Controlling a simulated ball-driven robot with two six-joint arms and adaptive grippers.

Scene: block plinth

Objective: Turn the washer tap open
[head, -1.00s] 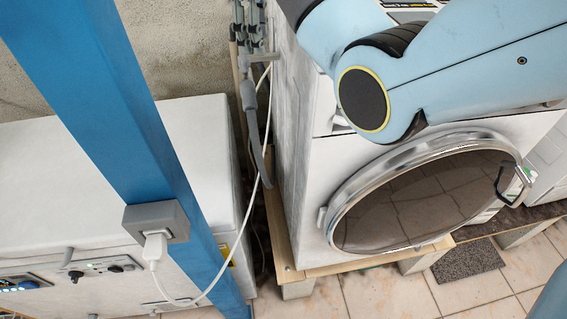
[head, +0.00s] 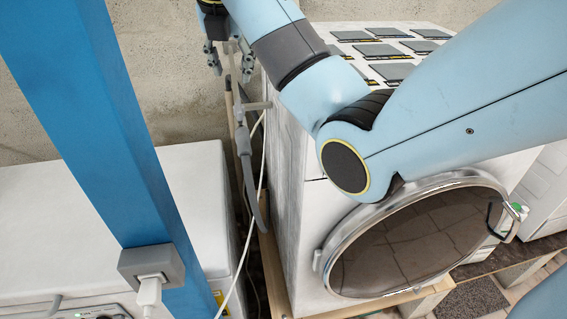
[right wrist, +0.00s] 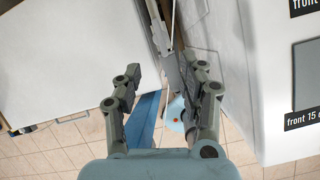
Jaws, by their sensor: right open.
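My right gripper (head: 228,58) is open at the top of the head view, over the upper end of the pipes in the gap by the wall. A grey pipe fitting with a side stub (head: 257,105) shows just below it, with a grey hose (head: 250,180) running down from it. I cannot make out the tap's handle clearly. In the right wrist view the open jaws (right wrist: 171,70) are on either side of a pale pipe (right wrist: 172,62); I cannot tell whether they touch it. The washer (head: 285,160) stands right of the pipes. My left gripper is out of view.
A blue post (head: 125,150) with a socket box (head: 155,265) stands at the left. A white cabinet (head: 190,180) is behind it. A white cable (head: 243,235) hangs in the narrow gap. Labelled dark panels (head: 380,50) lie on the washer's top.

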